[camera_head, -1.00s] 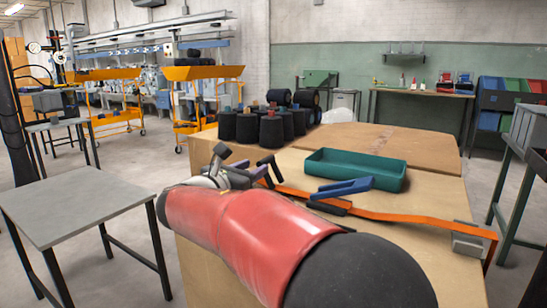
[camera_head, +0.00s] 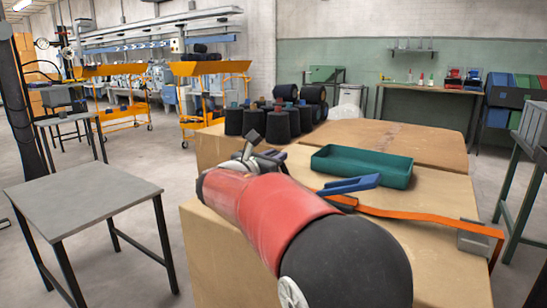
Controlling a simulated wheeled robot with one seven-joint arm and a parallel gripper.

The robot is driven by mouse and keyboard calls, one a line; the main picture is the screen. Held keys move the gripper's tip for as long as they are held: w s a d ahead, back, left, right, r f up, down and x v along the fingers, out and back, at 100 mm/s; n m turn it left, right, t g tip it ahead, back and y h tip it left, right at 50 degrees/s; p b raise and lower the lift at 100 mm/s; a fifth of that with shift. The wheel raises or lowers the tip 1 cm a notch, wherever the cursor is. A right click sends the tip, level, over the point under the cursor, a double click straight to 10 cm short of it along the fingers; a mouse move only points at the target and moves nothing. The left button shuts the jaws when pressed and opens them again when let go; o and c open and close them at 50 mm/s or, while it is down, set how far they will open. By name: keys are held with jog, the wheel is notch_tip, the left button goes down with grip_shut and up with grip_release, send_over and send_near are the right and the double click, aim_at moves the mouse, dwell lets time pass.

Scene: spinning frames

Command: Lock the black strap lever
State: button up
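An orange strap (camera_head: 420,217) runs along the near part of the table to a grey metal bracket (camera_head: 473,239) at the right edge. My red and black arm covers the strap's left part. My gripper (camera_head: 262,153) shows only in part beyond the arm's far end, as small dark and grey pieces. Its fingertips are not clear. I cannot make out the black lever apart from these dark pieces; it may be hidden by the arm.
A green tray (camera_head: 362,167) stands behind the blue lever. Several dark spools (camera_head: 278,121) stand at the table's far left. A brown board (camera_head: 400,139) lies at the back. A grey side table (camera_head: 85,200) is at left.

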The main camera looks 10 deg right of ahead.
jog(key=shift+a, duration=0.1)
grip_shut()
jog(key=shift+b, duration=0.3)
jog(key=m+b, duration=0.1)
jog(key=b, duration=0.1)
jog(key=s+d+m+b, duration=0.1)
jog(key=m+b, duration=0.1)
jog(key=s+d+m+b, duration=0.1)
jog(key=m+b, duration=0.1)
jog(key=shift+r, duration=0.15)
jog(key=m+b, duration=0.1)
jog(key=s+d+m+b, duration=0.1)
jog(key=m+b, duration=0.2)
jog(key=b, duration=0.1)
jog(key=shift+s+d+r, duration=0.1)
jog(key=shift+s+d, duration=0.25)
jog(key=shift+d, duration=0.05)
jog(key=o, duration=0.6)
grip_release()
jog(key=shift+v, duration=3.9)
